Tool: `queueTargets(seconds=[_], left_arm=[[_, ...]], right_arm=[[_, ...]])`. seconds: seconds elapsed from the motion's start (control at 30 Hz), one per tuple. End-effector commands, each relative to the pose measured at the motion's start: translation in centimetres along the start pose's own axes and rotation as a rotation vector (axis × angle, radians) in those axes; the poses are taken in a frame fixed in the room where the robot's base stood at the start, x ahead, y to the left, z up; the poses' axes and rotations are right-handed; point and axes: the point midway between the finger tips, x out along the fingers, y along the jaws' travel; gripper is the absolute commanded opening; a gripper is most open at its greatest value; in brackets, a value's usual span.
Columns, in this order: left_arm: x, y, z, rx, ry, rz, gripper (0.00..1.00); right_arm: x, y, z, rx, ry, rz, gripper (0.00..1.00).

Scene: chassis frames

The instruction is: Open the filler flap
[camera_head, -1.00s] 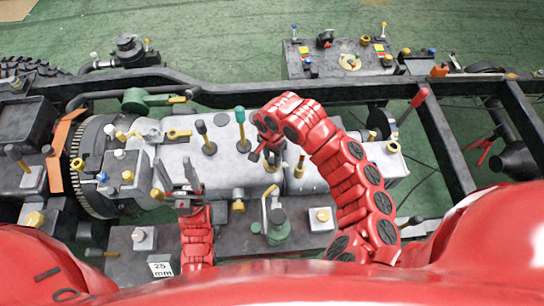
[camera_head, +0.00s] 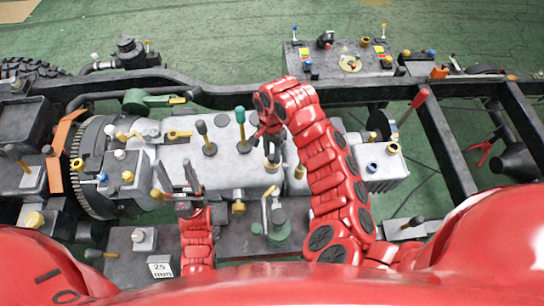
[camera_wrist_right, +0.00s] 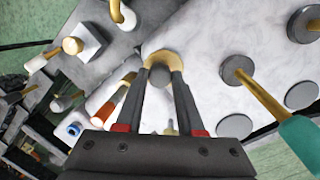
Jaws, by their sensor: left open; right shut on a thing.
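A round brass-coloured piece with a grey knob, which looks like the filler flap (camera_wrist_right: 158,44), sits on the pale grey housing (camera_wrist_right: 205,30) in the right wrist view. My right gripper (camera_wrist_right: 161,76) points at it, with its two dark fingers closed on the grey knob. In the head view my right gripper (camera_head: 271,150) reaches down to the same spot, and its own wrist partly hides the flap. My left gripper (camera_head: 180,178) is open and empty, above the left end of the housing. I cannot tell how far the flap is raised.
A teal-handled lever (camera_head: 240,130) and a dark-knobbed lever (camera_head: 205,137) stand just left of my right gripper. A blue-ringed cap (camera_head: 372,166) lies to its right. The black chassis rail (camera_head: 230,98) runs behind. A control panel (camera_head: 340,62) stands at the back.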

Motion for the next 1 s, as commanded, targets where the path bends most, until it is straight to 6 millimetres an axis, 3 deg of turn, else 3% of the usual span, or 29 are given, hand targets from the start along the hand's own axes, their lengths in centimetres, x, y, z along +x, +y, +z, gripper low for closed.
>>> queueTargets(seconds=[0.13,0.33,1.0], left_arm=[[0.9,0.0,-0.1,0.0,0.0,0.0,0.51],[0.3,0.0,0.0,0.0,0.0,0.0,0.51],[-5.2,0.3,0.9,0.0,0.0,0.0,0.51]], right_arm=[[-0.8,-0.6,-0.5,0.009,-0.029,0.02,0.0],[-0.5,-1.0,-1.0,0.018,-0.072,0.061,0.0],[0.5,-1.6,-0.3,0.008,-0.235,0.201,0.0]])
